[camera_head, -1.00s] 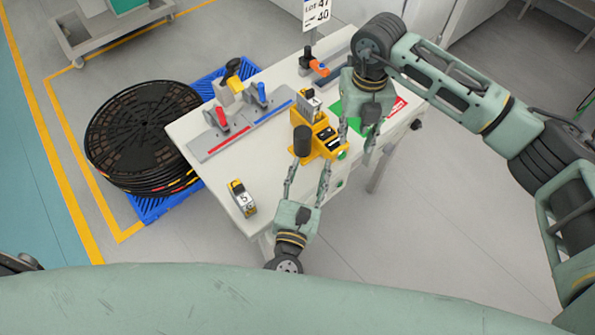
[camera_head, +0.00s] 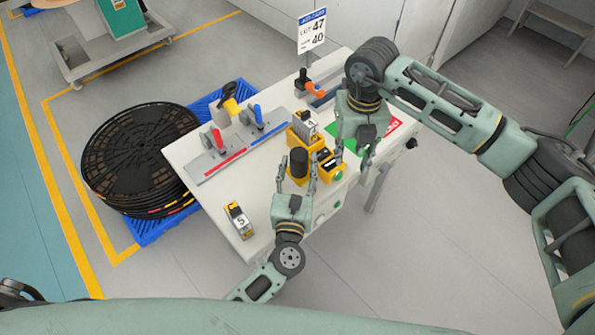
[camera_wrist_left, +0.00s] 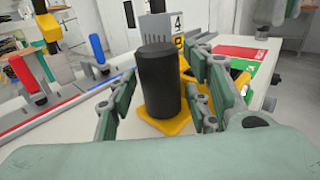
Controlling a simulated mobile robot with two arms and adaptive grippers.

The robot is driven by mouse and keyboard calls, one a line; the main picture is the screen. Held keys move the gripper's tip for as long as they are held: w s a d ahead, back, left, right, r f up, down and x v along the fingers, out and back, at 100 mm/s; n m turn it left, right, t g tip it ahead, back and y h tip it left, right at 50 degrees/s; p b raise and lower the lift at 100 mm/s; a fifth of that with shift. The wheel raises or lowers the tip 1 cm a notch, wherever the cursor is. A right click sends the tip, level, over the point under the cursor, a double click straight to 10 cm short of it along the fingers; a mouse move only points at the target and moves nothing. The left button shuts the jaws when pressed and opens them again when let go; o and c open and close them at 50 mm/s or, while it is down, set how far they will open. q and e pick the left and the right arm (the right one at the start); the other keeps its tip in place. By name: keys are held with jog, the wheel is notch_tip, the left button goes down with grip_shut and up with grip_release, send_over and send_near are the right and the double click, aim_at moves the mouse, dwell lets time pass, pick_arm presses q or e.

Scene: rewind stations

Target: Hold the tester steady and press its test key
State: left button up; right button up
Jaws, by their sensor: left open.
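The yellow tester (camera_head: 327,164) stands near the table's front edge, with a dark top panel and a round green part (camera_head: 338,174) at its front right. An upright black cylinder (camera_head: 299,161) rises from its left side. In the left wrist view the cylinder (camera_wrist_left: 161,85) stands on a yellow base (camera_wrist_left: 165,126) between my fingers. My left gripper (camera_head: 298,170) is open around the cylinder; whether a finger touches it I cannot tell. My right gripper (camera_head: 352,158) hangs fingers down just right of the tester, its fingers apart with nothing visible between them.
A small yellow-and-grey block marked 5 (camera_head: 238,219) lies at the table's left front. Fixtures with red and blue handles (camera_head: 236,146) stand behind. A green and red mat (camera_head: 383,132) lies to the right. Black reels (camera_head: 140,155) are stacked on a blue pallet (camera_head: 165,228) left of the table.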

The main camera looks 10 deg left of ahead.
pick_arm(q)
jog(key=shift+c, duration=0.5)
grip_shut()
pick_arm(e)
grip_shut()
dwell(1.1)
